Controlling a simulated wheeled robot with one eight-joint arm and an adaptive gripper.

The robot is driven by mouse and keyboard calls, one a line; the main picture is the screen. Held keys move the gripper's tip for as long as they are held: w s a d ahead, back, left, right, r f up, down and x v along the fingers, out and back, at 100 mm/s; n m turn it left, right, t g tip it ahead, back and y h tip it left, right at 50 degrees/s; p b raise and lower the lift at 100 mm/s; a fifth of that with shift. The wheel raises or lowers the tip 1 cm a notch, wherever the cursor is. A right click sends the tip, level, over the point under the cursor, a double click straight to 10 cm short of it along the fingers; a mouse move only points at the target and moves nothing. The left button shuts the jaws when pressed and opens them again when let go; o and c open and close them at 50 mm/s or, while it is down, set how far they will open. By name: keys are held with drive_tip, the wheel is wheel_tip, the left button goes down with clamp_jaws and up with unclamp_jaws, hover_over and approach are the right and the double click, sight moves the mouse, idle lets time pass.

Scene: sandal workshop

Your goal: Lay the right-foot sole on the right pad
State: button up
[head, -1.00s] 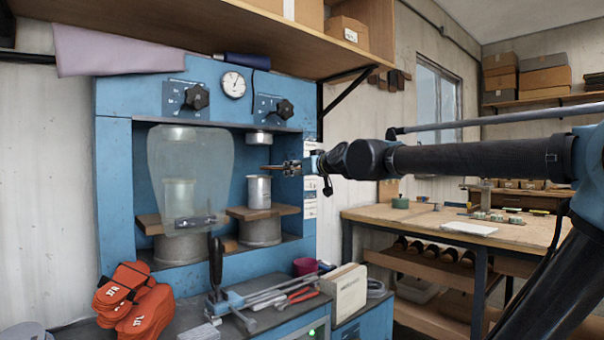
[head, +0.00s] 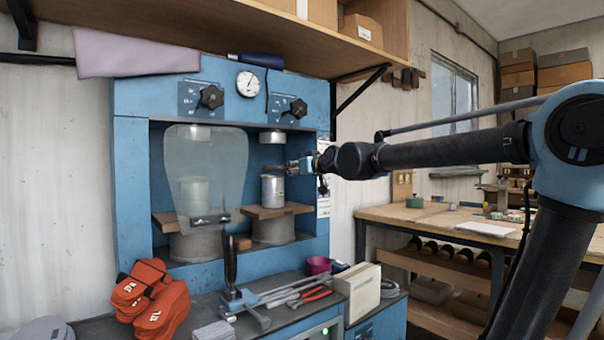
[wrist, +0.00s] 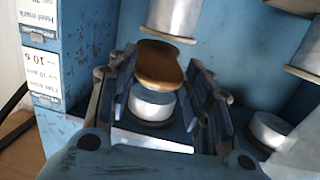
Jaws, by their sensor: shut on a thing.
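The brown right-foot sole (wrist: 160,66) is held between the fingers of my gripper (wrist: 165,82), which is shut on it. In the head view the sole (head: 274,168) is a thin brown strip just above the right pad (head: 272,191), a pale metal cylinder inside the blue press. My gripper (head: 292,166) reaches in from the right. In the wrist view, which is upside down, the pad (wrist: 178,14) shows beyond the sole. I cannot tell whether sole and pad touch.
The right upper ram (head: 272,137) hangs close above the sole. A clear shield (head: 205,165) covers the left pad (head: 194,192). A lever (head: 231,265) stands in front of the press. A workbench (head: 395,216) is at the right.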

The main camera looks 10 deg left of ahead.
drive_tip(key=shift+x, duration=1.75)
drive_tip(key=shift+w+a+f, duration=0.3)
drive_tip(key=shift+w+a, duration=0.05)
drive_tip(key=shift+a, duration=0.2)
drive_tip(key=shift+w+a+f, duration=0.3)
drive_tip(key=shift+w+a, duration=0.05)
drive_tip(key=shift+a, duration=0.25)
drive_tip(key=shift+f, duration=0.2)
drive_tip(key=o, duration=1)
drive_tip(key=shift+s+d, duration=0.15)
drive_tip(key=shift+f+v, duration=0.2)
drive_tip(key=shift+v, duration=1.7)
drive_tip(key=shift+f+v, duration=0.2)
drive_tip(key=shift+v, duration=1.65)
